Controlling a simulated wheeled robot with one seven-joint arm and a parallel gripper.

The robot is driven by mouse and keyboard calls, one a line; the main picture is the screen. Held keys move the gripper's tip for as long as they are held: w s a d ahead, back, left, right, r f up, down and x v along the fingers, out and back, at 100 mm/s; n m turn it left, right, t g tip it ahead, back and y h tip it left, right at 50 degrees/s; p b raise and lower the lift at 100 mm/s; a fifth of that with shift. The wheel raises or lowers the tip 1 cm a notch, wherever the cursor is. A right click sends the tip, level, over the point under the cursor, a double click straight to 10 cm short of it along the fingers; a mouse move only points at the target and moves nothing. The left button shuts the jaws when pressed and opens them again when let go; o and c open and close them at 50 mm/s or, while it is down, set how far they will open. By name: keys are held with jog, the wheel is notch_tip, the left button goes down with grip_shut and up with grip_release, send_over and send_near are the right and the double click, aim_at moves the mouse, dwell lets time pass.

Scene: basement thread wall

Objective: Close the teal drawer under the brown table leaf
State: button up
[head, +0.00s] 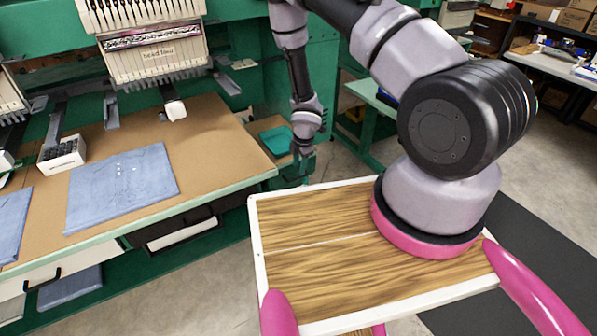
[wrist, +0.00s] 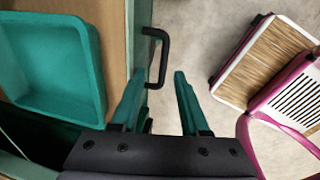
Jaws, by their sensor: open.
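In the wrist view, a grey-green front panel (wrist: 142,48) runs along the edge of a brown surface and carries a black bar handle (wrist: 164,58). I take it for the drawer front; how far it stands out is unclear. My gripper (wrist: 159,77) is open, with its teal fingers spread and its tips close to the handle's near end. Nothing is seen held, and contact cannot be told. In the head view my gripper (head: 304,156) points down just beyond the right end of the brown table leaf (head: 210,140). The drawer is hard to make out there.
A teal tray (wrist: 55,65) sits on the brown surface beside the panel; it also shows in the head view (head: 277,140). The green embroidery machine (head: 150,45) stands behind the leaf. Folded blue cloth (head: 122,185) lies on it. Concrete floor (wrist: 205,30) is open right of the handle.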

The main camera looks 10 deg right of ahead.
notch_tip(320, 180, up, 7)
jog(key=s, duration=0.1)
jog(key=shift+d+f, duration=0.2)
jog(key=w+d+r+m+t, duration=0.1)
jog(key=w+d+r+m, duration=0.15)
jog(key=r, duration=0.65)
jog(key=w+d+r+m+t, duration=0.15)
jog(key=r+m, duration=0.25)
jog(key=r, duration=0.5)
jog(key=s+d+r+m, duration=0.1)
jog(key=r+m, duration=0.1)
jog(key=r, duration=0.3)
jog(key=s+d+r+m+h, duration=0.1)
jog(key=r+m, duration=0.2)
jog(key=r, duration=0.3)
jog(key=s+d+r+m, duration=0.1)
jog(key=d+r+m, duration=0.1)
jog(key=r, duration=0.3)
jog(key=s+a+r+m+t+y, duration=0.1)
jog(key=s+r+m+t+y, duration=0.1)
jog(key=s+r+m, duration=1)
jog(key=s+r+t, duration=0.1)
jog(key=s+r, duration=0.7)
jog(key=s, duration=0.4)
jog(key=shift+a, duration=0.4)
jog(key=shift+m, duration=0.25)
